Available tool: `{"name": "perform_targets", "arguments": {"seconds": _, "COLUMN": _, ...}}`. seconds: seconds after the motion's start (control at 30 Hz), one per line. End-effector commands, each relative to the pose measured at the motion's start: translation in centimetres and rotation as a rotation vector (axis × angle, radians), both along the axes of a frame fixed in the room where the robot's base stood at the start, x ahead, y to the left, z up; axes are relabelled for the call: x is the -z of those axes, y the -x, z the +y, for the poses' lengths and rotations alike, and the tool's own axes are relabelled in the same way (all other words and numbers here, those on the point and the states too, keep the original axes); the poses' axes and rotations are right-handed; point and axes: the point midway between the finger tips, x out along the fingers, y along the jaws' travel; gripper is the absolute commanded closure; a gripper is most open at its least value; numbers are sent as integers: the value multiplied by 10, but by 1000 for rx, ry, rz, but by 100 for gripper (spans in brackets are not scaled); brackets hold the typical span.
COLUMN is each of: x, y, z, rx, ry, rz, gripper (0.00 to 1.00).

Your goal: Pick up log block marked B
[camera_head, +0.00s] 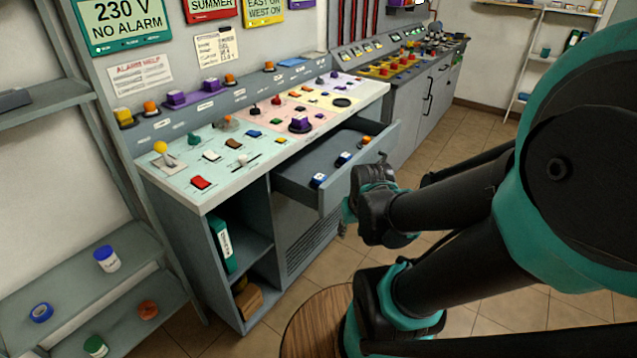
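I see no mark B that I can read, so I cannot tell which thing is the log block. A brown block-like thing (249,300) lies on the bottom shelf inside the open console cabinet, partly in shadow. A green binder (223,247) with a white label stands on the shelf above it. My gripper (380,166) is at the front of the pulled-out grey drawer (300,186), well to the right of the cabinet shelves. My wrist hides part of the drawer front. The fingers are too small and dark to tell whether they are open or touching the drawer.
Several small blue, white and orange things (318,180) lie in the drawer. The console top (190,180) carries switches and knobs. A grey shelf unit (75,290) with a jar (106,259) and tape roll (41,312) stands at left. A round wooden top (312,325) is below.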

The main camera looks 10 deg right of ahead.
Motion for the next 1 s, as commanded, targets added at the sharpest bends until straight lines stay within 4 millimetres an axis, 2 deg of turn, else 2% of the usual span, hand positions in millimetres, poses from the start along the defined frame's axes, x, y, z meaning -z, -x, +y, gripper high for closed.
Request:
{"name": "perform_targets", "arguments": {"seconds": 0.07, "x": 0, "y": 0, "z": 0, "rx": 0, "ry": 0, "rz": 0, "gripper": 66}}
{"name": "perform_targets", "arguments": {"seconds": 0.17, "x": -1, "y": -2, "z": 0, "rx": 4, "ry": -1, "rz": 1, "gripper": 55}}
{"name": "perform_targets", "arguments": {"seconds": 0.27, "x": -9, "y": -16, "z": 1, "rx": 36, "ry": -2, "rz": 9, "gripper": 42}}
{"name": "perform_targets", "arguments": {"seconds": 0.3, "x": -15, "y": -27, "z": 2, "rx": 59, "ry": -3, "rz": 14, "gripper": 38}}
{"name": "perform_targets", "arguments": {"seconds": 0.37, "x": -26, "y": -47, "z": 5, "rx": 108, "ry": -3, "rz": 24, "gripper": 38}}
{"name": "perform_targets", "arguments": {"seconds": 0.53, "x": -59, "y": -117, "z": 19, "rx": 294, "ry": 0, "rz": 43, "gripper": 38}}
{"name": "perform_targets", "arguments": {"seconds": 0.7, "x": -86, "y": -185, "z": 43, "rx": 482, "ry": 8, "rz": 33, "gripper": 38}}
{"name": "perform_targets", "arguments": {"seconds": 0.8, "x": -98, "y": -218, "z": 60, "rx": 582, "ry": 11, "rz": 17, "gripper": 38}}
{"name": "perform_targets", "arguments": {"seconds": 0.9, "x": -106, "y": -242, "z": 73, "rx": 659, "ry": 13, "rz": -1, "gripper": 38}}
{"name": "perform_targets", "arguments": {"seconds": 1.0, "x": -111, "y": -256, "z": 82, "rx": 708, "ry": 13, "rz": -13, "gripper": 38}}
